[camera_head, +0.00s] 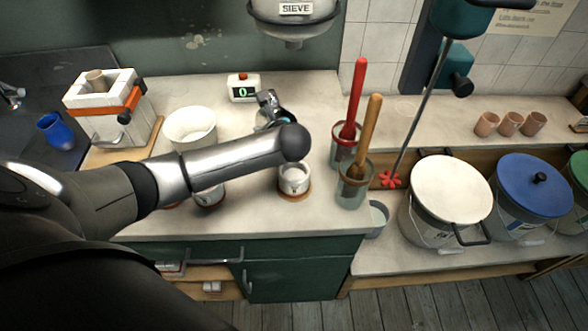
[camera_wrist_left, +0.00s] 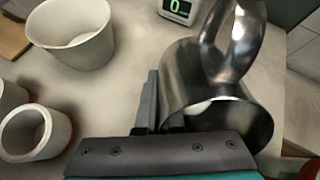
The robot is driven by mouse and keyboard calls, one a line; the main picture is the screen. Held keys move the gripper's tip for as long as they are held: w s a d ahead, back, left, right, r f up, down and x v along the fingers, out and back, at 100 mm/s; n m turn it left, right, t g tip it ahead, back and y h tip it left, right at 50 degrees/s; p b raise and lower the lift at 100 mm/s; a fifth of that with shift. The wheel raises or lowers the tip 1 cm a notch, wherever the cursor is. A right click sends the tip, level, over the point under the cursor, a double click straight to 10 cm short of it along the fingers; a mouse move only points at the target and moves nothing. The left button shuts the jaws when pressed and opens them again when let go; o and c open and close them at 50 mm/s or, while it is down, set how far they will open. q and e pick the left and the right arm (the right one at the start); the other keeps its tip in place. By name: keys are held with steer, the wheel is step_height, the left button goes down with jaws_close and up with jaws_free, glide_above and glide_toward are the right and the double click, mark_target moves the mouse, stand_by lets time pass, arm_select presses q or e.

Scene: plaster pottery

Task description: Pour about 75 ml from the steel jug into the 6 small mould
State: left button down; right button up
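The steel jug (camera_wrist_left: 190,85) fills the right of the left wrist view, handle up and mouth turned toward the lower right. It is tilted, with white material just inside its rim. My left gripper (camera_wrist_left: 165,110) is at the jug's wall and appears shut on it; one finger is partly hidden. In the head view my arm hides most of the jug (camera_head: 268,98). A white mould (camera_head: 294,180) stands on a brown base in front of my forearm. Another mould (camera_head: 210,196) is partly behind my arm. The labels are too small to read surely. My right gripper is out of view.
A white bucket (camera_head: 190,126) and a scale (camera_head: 243,88) reading 0 stand behind my arm. Jars with a red-handled (camera_head: 357,95) and a wooden-handled tool (camera_head: 369,130) stand right of the mould. The counter front is clear.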

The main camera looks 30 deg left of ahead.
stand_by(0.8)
arm_select(q)
steer(key=shift+s+f+g+h+p, duration=0.1)
steer(key=shift+g+h+p, duration=0.25)
steer(key=shift+p, duration=0.8)
steer(key=shift+s+d+f+g+h+p, duration=0.15)
steer(key=shift+d+f+g+h+p, duration=0.2)
steer(key=shift+h+p, duration=0.55)
steer(key=shift+f+g+p, duration=0.4)
steer(key=shift+f+p, duration=0.1)
steer(key=shift+p, duration=0.45)
steer(key=shift+a+f+g+h, duration=0.15)
steer(key=shift+f+g+h, duration=0.3)
steer(key=shift+h, duration=0.2)
steer(key=shift+w+a+f+g+h, duration=0.2)
steer(key=shift+w+f+g+h, duration=0.2)
steer(key=shift+h, duration=0.2)
steer(key=shift+w+a+f+g+h+b, duration=0.1)
steer(key=shift+f+g+h+b, duration=0.4)
steer(key=shift+h, duration=0.3)
steer(key=g+b, duration=0.1)
steer(key=b, duration=0.1)
steer(key=h+b, duration=0.1)
steer(key=shift+w+a+f+g+h+b, duration=0.1)
steer(key=shift+f+g+h+b, duration=0.2)
steer(key=shift+g+b, duration=0.1)
steer(key=shift+h+b, duration=0.3)
steer(key=shift+b, duration=0.5)
